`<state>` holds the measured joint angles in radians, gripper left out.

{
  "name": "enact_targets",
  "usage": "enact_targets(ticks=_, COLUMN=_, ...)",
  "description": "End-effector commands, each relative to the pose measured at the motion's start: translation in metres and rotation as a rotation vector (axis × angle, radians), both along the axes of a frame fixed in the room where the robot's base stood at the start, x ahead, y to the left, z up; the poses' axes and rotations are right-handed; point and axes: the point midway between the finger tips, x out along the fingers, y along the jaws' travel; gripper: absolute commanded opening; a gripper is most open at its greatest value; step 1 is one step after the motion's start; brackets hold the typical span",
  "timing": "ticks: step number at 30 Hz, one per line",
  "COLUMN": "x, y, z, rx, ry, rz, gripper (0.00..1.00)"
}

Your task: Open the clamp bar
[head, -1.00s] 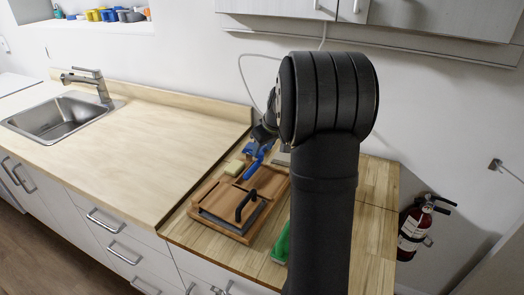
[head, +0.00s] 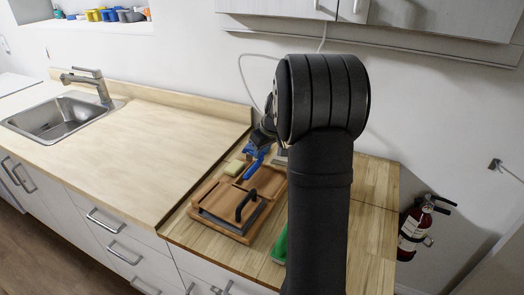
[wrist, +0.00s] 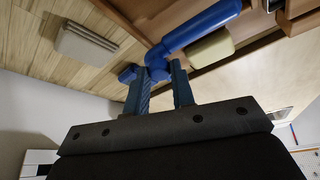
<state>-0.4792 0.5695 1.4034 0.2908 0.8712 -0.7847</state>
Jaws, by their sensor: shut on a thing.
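The clamp bar, a blue rod (head: 256,166), shows at the back of a wooden board-like fixture (head: 208,188). In the wrist view the blue clamp bar (wrist: 200,28) is large and runs up to the right, with a rounded knob at its near end. My gripper (head: 263,150) is at the bar's end, partly hidden behind my arm in the head view. In the wrist view the blue fingers of my gripper (wrist: 160,78) stand on either side of the knobbed end and are shut on it. A black arched handle (head: 245,204) stands on the fixture.
A pale yellow block (head: 235,167) lies beside the fixture and also shows in the wrist view (wrist: 209,48). A green object (head: 281,245) is partly hidden by my arm. A grey-white block (wrist: 85,43) lies on the wooden top. The counter to the left (head: 140,145) is clear.

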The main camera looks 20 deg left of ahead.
Motion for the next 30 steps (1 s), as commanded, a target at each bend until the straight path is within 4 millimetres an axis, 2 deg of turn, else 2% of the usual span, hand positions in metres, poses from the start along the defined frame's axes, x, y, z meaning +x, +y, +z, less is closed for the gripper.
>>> enact_targets(ticks=11, x=0.001, y=0.011, z=0.011, rx=-0.169, ry=0.008, rz=0.004, gripper=0.0)
enact_targets(ticks=30, x=0.004, y=0.051, z=0.031, rx=-0.757, ry=0.049, rz=0.001, gripper=0.0)
